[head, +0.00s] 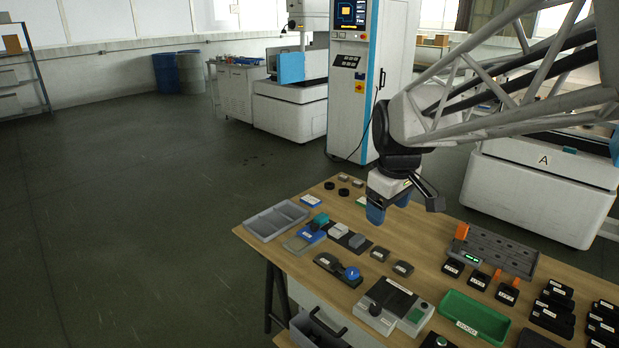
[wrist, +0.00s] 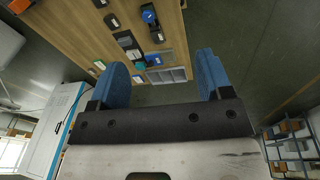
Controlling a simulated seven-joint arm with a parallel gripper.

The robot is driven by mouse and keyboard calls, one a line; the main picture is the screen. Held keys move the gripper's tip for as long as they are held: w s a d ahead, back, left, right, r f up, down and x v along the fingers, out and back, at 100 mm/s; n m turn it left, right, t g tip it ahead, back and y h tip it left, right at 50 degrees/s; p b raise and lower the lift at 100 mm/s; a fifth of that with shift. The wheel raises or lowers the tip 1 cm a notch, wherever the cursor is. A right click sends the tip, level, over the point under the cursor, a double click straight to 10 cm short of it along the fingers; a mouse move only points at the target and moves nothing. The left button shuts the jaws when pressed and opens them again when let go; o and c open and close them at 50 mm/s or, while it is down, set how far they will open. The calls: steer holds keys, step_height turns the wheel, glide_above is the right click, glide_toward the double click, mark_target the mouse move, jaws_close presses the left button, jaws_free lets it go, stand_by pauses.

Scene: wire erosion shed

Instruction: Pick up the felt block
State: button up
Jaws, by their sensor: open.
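Which thing is the felt block I cannot tell for certain. Small block candidates are a light grey block (head: 339,229) and a darker grey block (head: 356,241), both on a black pad, and a teal block (head: 321,218) beside them on a blue item. The wrist view shows these small and blurred near its top, with the teal block (wrist: 140,65) by the blue item. My gripper (head: 389,206) is open and empty, with blue fingers, held above the table behind and to the right of these blocks. Its fingers also show in the wrist view (wrist: 164,80).
A grey divided tray (head: 262,226) sits at the table's left corner. A dark fixture with a blue knob (head: 352,273), a grey box device (head: 392,305), a green tray (head: 474,318) and several black blocks crowd the front and right. Bare wood (head: 425,236) shows below my gripper.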

steer(key=w+a+f+n, duration=0.25)
steer(key=w+n, duration=0.25)
steer(key=w, duration=1)
steer(key=n+g, duration=0.2)
steer(key=n, duration=1.2)
glide_above(321, 216)
steer(key=f, duration=2.7)
steer(key=shift+s+d+f, duration=0.2)
steer(key=shift+s, duration=0.1)
steer(key=shift+w+a+f, duration=0.1)
steer(key=shift+w+f, duration=0.15)
steer(key=shift+f, duration=0.15)
steer(key=shift+f, duration=1.25)
steer(key=shift+f, duration=2.6)
